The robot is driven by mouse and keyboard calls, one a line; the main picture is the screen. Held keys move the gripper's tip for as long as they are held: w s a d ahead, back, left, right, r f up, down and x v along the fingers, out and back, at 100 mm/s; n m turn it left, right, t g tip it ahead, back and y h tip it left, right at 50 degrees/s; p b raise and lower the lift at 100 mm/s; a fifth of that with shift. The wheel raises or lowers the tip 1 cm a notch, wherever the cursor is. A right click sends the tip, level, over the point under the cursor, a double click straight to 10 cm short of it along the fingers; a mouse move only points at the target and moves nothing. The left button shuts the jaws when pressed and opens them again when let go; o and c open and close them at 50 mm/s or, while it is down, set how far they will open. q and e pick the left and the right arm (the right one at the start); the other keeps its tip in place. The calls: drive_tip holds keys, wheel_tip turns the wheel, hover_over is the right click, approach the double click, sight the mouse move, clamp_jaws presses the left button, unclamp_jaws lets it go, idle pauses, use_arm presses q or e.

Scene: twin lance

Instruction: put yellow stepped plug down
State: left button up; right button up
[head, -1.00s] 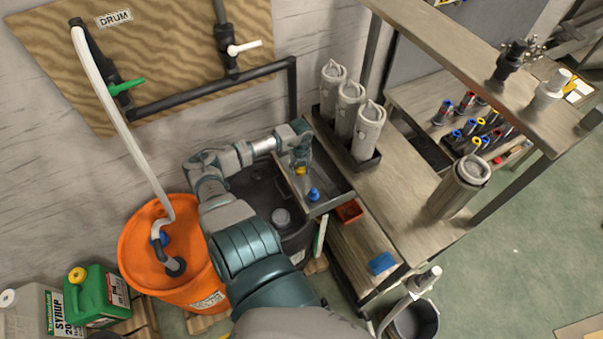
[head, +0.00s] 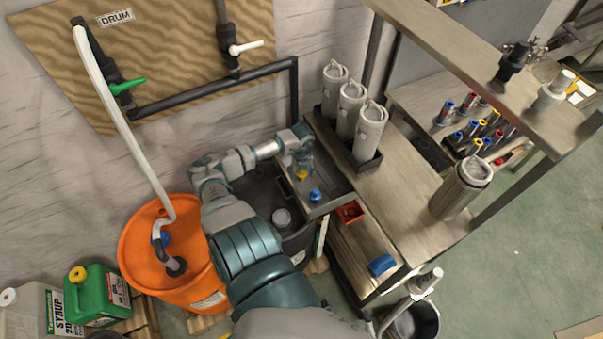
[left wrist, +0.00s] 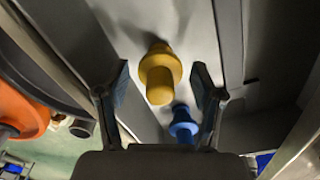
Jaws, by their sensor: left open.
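The yellow stepped plug (left wrist: 159,74) stands in a grey tray, between and beyond the spread fingers of my left gripper (left wrist: 160,90) in the left wrist view. The fingers are open, with a gap on each side of the plug. In the head view the yellow plug (head: 302,175) shows just below my left gripper (head: 301,165), partly hidden by it. A blue plug (head: 315,195) stands nearby in the same tray (head: 335,190); it also shows in the left wrist view (left wrist: 183,125). My right gripper is not in view.
A dark drum (head: 262,195) stands left of the tray, and an orange drum (head: 190,285) further left. A small red bin (head: 350,213) and a blue block (head: 382,265) lie on the bench to the right. Grey canisters (head: 369,133) stand behind.

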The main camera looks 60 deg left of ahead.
use_arm(q)
wheel_tip(320, 180, up, 11)
drive_tip(key=shift+r+p, duration=0.15)
drive_tip(key=shift+p, duration=0.2)
idle(0.4)
